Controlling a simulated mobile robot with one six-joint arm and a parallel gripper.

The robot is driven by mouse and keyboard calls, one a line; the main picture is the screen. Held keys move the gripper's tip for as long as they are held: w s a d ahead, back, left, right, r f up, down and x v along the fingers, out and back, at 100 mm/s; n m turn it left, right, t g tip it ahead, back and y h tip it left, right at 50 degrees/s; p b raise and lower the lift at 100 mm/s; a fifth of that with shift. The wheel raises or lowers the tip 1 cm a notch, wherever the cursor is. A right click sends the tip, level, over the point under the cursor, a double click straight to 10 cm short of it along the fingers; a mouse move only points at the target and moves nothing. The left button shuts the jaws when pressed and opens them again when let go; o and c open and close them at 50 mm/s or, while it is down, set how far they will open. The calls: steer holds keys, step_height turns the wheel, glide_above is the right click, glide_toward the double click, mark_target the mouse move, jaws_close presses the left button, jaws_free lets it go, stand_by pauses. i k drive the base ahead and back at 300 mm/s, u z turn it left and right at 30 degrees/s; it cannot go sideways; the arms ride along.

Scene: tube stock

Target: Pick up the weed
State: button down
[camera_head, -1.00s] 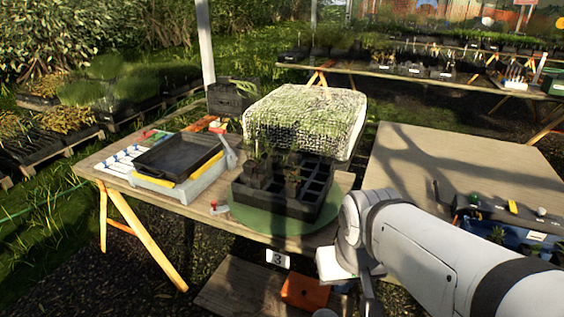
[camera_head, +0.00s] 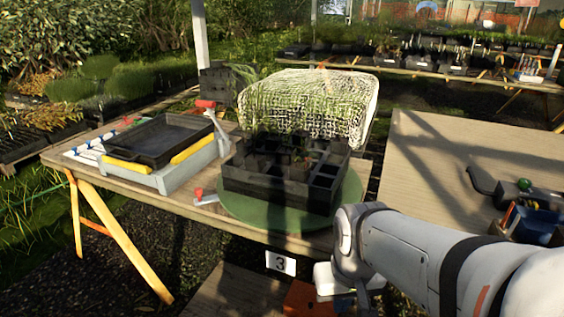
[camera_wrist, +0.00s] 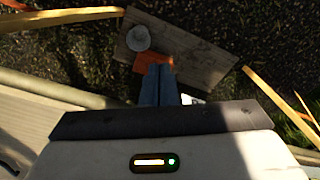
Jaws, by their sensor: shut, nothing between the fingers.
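A black cell tray (camera_head: 262,188) with seedlings in several of its cells stands on a round green turntable (camera_head: 345,203) on the wooden table. Thin green plants (camera_head: 262,105) rise from the tray's left and back cells; I cannot tell which one is the weed. My arm comes in from the right, bent down at the table's front edge. My gripper's fingers (camera_wrist: 160,72) show in the wrist view, pressed together and empty, pointing down beside the table. In the head view the gripper's tip is mostly hidden below the arm.
A black tray (camera_head: 158,141) on a grey and yellow stand is to the left. A netted white cover (camera_head: 325,98) stands behind the cell tray. A low board (camera_wrist: 205,60) with an orange block (camera_wrist: 152,62) and a grey round pot (camera_wrist: 138,38) lies below my gripper. Another table (camera_head: 455,170) is right.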

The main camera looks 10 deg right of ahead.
mark_target(306, 154)
steer(key=z, duration=0.05)
steer(key=k, duration=0.9)
steer(key=u, duration=0.5)
steer(key=i, duration=1.6)
steer(key=z, duration=0.85)
